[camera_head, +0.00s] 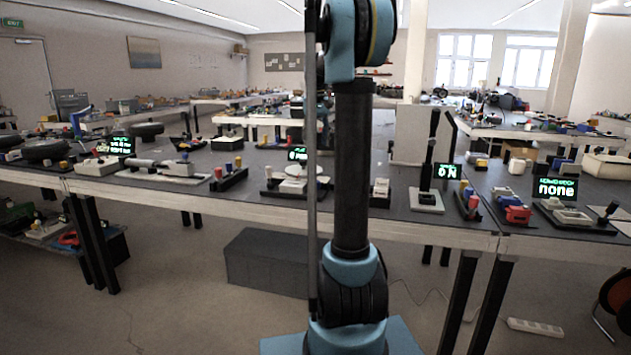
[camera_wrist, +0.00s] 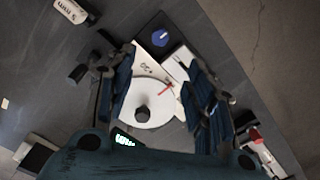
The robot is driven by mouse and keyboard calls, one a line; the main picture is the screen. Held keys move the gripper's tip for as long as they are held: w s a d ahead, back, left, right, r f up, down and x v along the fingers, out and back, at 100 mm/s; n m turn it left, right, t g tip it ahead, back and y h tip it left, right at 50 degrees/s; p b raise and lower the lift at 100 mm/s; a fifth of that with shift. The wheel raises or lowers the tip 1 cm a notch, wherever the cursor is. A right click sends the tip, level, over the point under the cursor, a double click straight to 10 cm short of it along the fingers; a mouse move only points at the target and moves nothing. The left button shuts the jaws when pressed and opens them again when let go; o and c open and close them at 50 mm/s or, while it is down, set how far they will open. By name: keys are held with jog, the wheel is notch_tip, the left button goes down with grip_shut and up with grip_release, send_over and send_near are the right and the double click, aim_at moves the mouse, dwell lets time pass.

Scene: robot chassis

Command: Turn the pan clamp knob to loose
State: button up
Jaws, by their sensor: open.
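In the wrist view a white round plate (camera_wrist: 158,98) carries a dark upright knob (camera_wrist: 142,113) and a red pointer (camera_wrist: 166,90). A black block (camera_wrist: 178,56) with a blue knob (camera_wrist: 159,42) sits at its far edge, beside a pale lettered plate (camera_wrist: 147,69). I cannot tell for certain which knob is the pan clamp knob, nor read its setting. My gripper (camera_wrist: 160,66) is open above this device, one finger on each side of the white plate, and empty. The same device (camera_head: 293,186) seems to stand at mid-table in the head view, partly behind my arm.
A small lit display (camera_wrist: 124,140) stands close to the gripper's near side. The long dark table (camera_head: 420,222) holds several other devices.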

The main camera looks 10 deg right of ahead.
aim_at(316, 182)
notch_tip(316, 182, down, 16)
jog(key=m, duration=0.4)
jog(key=shift+s+r+m, duration=0.15)
jog(key=shift+r+m, duration=0.1)
jog(key=shift+m, duration=0.15)
dwell(0.3)
jog(key=c, duration=1.1)
